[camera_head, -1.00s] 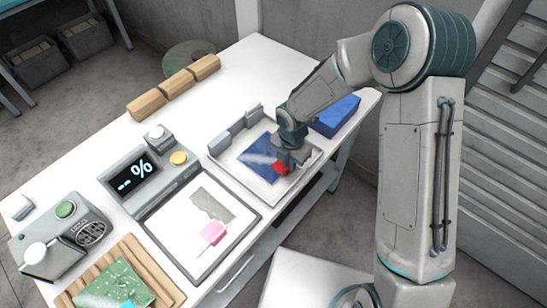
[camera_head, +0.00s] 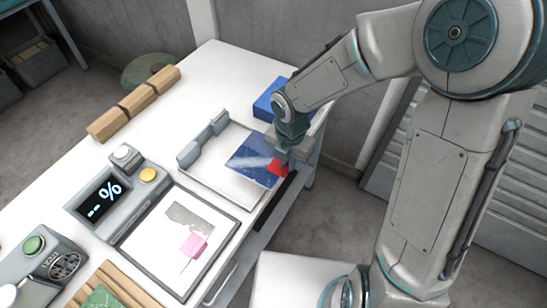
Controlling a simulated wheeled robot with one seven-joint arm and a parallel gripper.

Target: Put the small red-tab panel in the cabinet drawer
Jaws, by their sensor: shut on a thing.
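A blue panel (camera_head: 250,153) with pale scuffs and a red tab (camera_head: 277,168) is over the right part of a shallow grey tray (camera_head: 222,187). My gripper (camera_head: 282,162) is shut on the panel at its red-tab end. The fingertips are partly hidden by the wrist. The panel looks slightly tilted; whether it touches the tray is unclear. A white cabinet-like unit (camera_head: 300,278) stands low in front of the table, partly cut off. I cannot tell if it has an open drawer.
A blue block (camera_head: 272,98) sits behind my gripper. A white framed pad (camera_head: 163,233) with a grey patch and a pink tab (camera_head: 194,246) lies left of the tray. A display box (camera_head: 104,199), a green-button device (camera_head: 40,262) and wooden blocks (camera_head: 135,102) take up the left side.

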